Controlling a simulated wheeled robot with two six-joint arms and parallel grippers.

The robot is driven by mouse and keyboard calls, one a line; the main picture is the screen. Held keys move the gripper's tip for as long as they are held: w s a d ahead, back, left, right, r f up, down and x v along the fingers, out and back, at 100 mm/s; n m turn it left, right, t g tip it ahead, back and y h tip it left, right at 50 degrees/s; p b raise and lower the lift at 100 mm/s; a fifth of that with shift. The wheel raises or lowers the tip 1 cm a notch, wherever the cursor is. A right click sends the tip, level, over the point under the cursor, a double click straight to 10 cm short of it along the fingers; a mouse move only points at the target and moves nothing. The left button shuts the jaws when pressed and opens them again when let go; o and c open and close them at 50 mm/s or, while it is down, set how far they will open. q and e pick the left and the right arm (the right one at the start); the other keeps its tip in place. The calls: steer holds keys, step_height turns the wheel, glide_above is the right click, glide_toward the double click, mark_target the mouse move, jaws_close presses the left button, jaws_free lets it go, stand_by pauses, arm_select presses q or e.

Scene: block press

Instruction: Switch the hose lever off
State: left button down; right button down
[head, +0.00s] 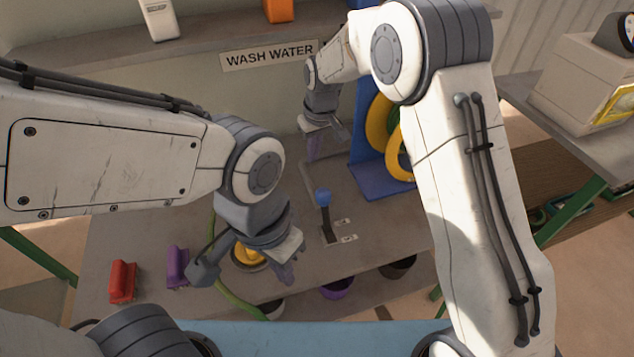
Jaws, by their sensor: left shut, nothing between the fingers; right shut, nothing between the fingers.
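The hose lever, with a blue knob (323,197) on a dark stem, stands on a dark slotted plate (330,239) on the grey bench. Two small white labels (343,222) lie to the right of its plate; their text is too small to read. The knob is at the far end of the plate in the picture. My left gripper (287,275) is shut and empty, to the left of and nearer than the lever, apart from it. My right gripper (316,148) is shut and empty, beyond the lever near the back wall, apart from the knob.
A green hose (238,303) runs over the bench's front edge at left. Red (122,281) and purple (178,267) handled blocks and a yellow round thing (247,257) are at left. A blue stand (372,180) with yellow rings is behind right. A WASH WATER sign (268,54) is above.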

mark_target(325, 212)
step_height(325, 212, down, 9)
steer(key=s+p, duration=0.2)
steer(key=p, duration=0.2)
steer(key=shift+s+d, duration=0.15)
steer(key=shift+d, duration=0.3)
steer(key=shift+r, duration=0.1)
